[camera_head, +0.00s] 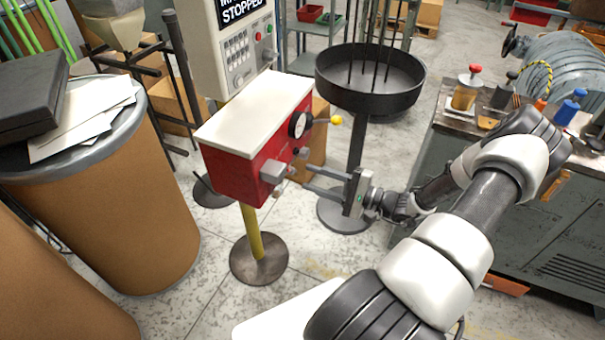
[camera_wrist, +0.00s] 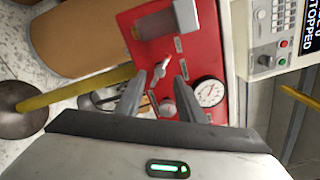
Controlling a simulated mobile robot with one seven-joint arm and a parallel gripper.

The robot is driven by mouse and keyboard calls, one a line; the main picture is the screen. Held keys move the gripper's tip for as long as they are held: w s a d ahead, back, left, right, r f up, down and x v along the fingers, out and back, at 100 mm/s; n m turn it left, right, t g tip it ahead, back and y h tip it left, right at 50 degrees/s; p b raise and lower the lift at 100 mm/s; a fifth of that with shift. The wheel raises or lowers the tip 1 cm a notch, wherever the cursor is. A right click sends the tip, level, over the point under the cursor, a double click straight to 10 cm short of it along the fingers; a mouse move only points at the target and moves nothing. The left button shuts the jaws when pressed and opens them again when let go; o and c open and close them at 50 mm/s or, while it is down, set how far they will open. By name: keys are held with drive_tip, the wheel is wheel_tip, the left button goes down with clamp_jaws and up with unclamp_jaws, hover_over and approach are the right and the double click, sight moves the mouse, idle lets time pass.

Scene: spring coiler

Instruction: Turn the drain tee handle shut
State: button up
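The red box (camera_head: 250,150) has a cream top and stands on a yellow post. In the wrist view its red face (camera_wrist: 205,62) carries a small silver tee-shaped handle (camera_wrist: 160,69), which I take for the drain tee handle. My gripper (camera_head: 302,175) is in front of this face with its two fingers parted. In the wrist view the gripper (camera_wrist: 158,78) has one fingertip on each side of the handle, with gaps showing. Contact is not visible.
A round gauge (camera_wrist: 209,92) and a silver knob (camera_wrist: 167,107) are close to the right finger. A black round tray (camera_head: 370,98) stands behind my gripper; a workbench (camera_head: 500,205) is at right.

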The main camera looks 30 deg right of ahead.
drive_tip(key=v, duration=1.2)
drive_tip(key=shift+s+d+p, duration=0.25)
drive_tip(key=shift+s+p, duration=0.05)
drive_tip(key=shift+p, duration=0.1)
